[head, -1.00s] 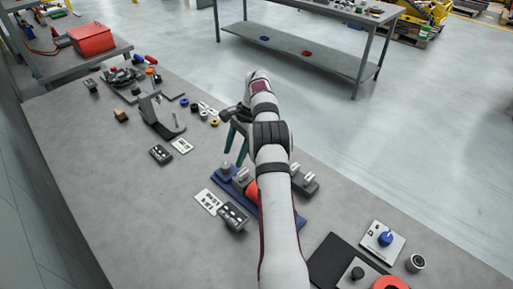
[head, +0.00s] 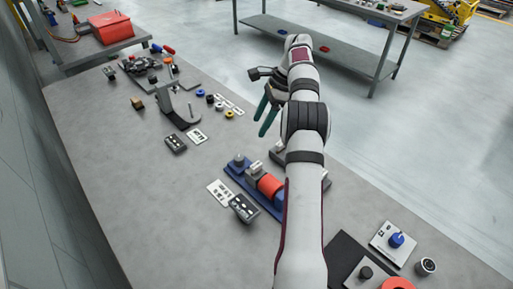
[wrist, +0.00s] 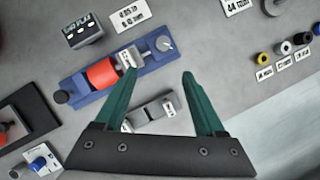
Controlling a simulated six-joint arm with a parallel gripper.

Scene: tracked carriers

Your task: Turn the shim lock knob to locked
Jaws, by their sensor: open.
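A blue fixture (head: 236,175) with a red cylinder (head: 270,184) lies on the bench. A round grey knob (head: 239,160) stands at its far end; in the wrist view this knob (wrist: 163,43) bears a pale line. A blue knob (head: 397,240) sits on a white plate at the lower right. No readable label shows which is the shim lock knob. My gripper (head: 261,127) is open and empty, with teal fingers. It hangs beyond the blue fixture, up and right of the grey knob. In the wrist view the fingertips (wrist: 160,62) flank the view below that knob, apart from it.
A grey block fixture (wrist: 150,112) lies beside the blue one, partly behind my arm in the head view. A dark labelled box (head: 243,208) and a white card (head: 220,193) lie on the near side. A grey stand (head: 173,108) is farther back.

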